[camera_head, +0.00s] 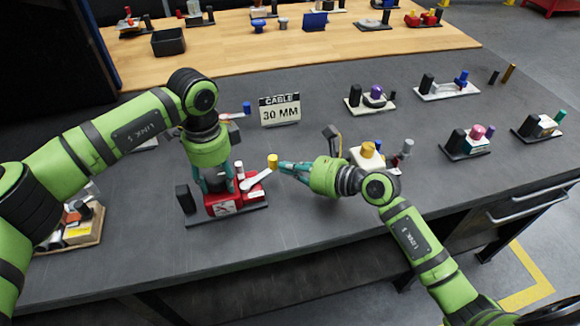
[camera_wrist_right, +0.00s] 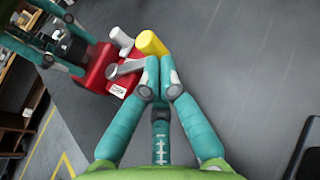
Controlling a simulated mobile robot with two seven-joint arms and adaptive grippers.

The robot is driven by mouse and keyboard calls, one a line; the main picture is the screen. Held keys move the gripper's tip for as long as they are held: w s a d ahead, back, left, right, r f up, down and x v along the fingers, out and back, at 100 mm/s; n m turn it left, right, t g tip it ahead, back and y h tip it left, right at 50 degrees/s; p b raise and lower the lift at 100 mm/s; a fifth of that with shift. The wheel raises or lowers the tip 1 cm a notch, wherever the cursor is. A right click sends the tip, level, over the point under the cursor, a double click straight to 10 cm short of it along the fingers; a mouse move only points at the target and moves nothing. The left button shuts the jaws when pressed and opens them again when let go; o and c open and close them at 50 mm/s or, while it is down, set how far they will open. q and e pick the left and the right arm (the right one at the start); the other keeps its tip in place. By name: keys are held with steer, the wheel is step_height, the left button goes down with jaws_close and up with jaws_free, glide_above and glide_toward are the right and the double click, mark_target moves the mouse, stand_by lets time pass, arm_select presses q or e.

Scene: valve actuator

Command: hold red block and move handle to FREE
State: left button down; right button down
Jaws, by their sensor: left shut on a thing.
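The red block (camera_head: 221,205) is the body of a valve unit on a dark base, left of centre in the head view. My left gripper (camera_head: 217,184) comes down from above and is shut on it; its fingers partly hide it. The red block also shows at upper left in the right wrist view (camera_wrist_right: 100,66). The light grey handle (camera_head: 256,180) slants up to the right from the block and ends in a yellow knob (camera_head: 272,160). My right gripper (camera_wrist_right: 156,78) has its fingertips together right at the knob; whether they touch it is unclear. The FREE mark is not readable.
A sign reading "CABLE 30 MM" (camera_head: 280,109) stands behind the unit. A unit with a yellow knob (camera_head: 368,155) stands behind my right gripper. Several other valve units stand at the right. The grey table (camera_head: 300,250) is clear in front.

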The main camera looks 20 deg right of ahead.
arm_select(q)
steer(key=shift+f, duration=0.1)
arm_select(e)
steer(key=shift+w+a, duration=0.35)
steer(key=shift+w, duration=0.4)
arm_select(q)
steer(key=shift+s, duration=0.1)
arm_select(e)
steer(key=shift+s, duration=0.1)
steer(key=shift+s+d+f, duration=0.1)
steer(key=shift+s+d, duration=0.1)
steer(key=shift+d, duration=0.1)
steer(key=v, duration=1.1)
steer(key=shift+s+d+f, duration=0.2)
steer(key=shift+d+f, duration=0.1)
steer(key=shift+d, duration=0.2)
steer(key=shift+s+d+r, duration=0.3)
steer(key=shift+s+d, duration=0.15)
steer(key=shift+d, duration=0.05)
arm_select(q)
steer(key=shift+c, duration=2.4)
jaws_free()
